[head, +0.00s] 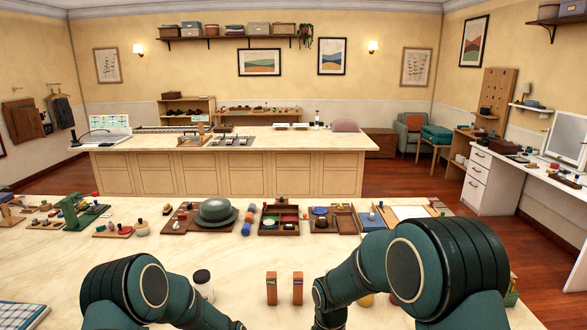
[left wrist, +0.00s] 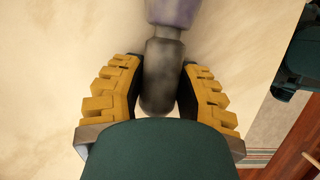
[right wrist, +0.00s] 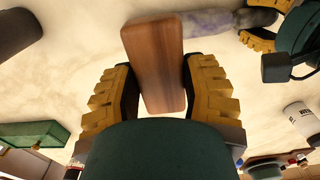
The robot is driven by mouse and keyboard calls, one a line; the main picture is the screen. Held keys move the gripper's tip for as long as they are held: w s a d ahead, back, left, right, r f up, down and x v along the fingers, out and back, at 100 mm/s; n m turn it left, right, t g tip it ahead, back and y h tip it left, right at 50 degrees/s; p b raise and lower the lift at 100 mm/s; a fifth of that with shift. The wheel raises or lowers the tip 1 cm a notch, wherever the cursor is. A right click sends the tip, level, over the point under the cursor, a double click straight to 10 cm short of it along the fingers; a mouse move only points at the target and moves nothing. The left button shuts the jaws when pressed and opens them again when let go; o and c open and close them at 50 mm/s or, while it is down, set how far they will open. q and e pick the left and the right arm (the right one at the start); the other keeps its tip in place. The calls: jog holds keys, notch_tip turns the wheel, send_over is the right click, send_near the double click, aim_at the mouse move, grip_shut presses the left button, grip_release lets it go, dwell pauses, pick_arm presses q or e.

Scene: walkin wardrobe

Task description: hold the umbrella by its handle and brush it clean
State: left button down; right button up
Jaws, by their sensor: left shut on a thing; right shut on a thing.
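The umbrella shows a dark grey cylindrical handle (left wrist: 162,80) and a mottled purple-grey body (left wrist: 173,12) in the left wrist view. My left gripper (left wrist: 160,72) is shut around the handle. A wooden block, seemingly the brush (right wrist: 155,60), is between the fingers of my right gripper (right wrist: 158,75), which is shut on it. Its bristles are not visible. In the right wrist view the mottled umbrella body (right wrist: 212,22) runs behind the block's far end; I cannot tell if they touch. In the head view both grippers and the umbrella are hidden.
On the pale counter (head: 130,262) stand a white jar (head: 203,284) and two small orange-brown boxes (head: 271,289). A dark green hat (head: 216,212) and wooden trays (head: 278,221) line the far edge. A folded plaid cloth (head: 22,316) lies front left.

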pick_arm(q)
jog(key=c, duration=0.6)
grip_release()
jog(key=v, duration=1.2)
pick_arm(e)
jog(key=shift+s+d, duration=0.1)
jog(key=shift+d, duration=0.1)
pick_arm(q)
jog(key=s+f+m, duration=0.2)
jog(key=s, duration=0.1)
jog(key=s+f+m, duration=0.2)
jog(key=f+m, duration=0.1)
jog(key=s+f+m, duration=0.2)
jog(key=s+f, duration=0.1)
jog(key=shift+s+d+m+t+b, duration=0.25)
jog(key=shift+s+m+t+b, duration=0.05)
jog(key=shift+t+b, duration=0.1)
jog(key=s+d+f+m+t, duration=0.1)
jog(key=s+f+m, duration=0.1)
jog(key=s+m, duration=0.6)
jog(key=shift+s+d+f+m+b, duration=0.2)
jog(key=shift+s+f+m+b, duration=0.1)
jog(key=shift+s, duration=0.45)
pick_arm(e)
jog(key=s+d+f, duration=0.1)
jog(key=s+d, duration=0.8)
jog(key=shift+d, duration=0.3)
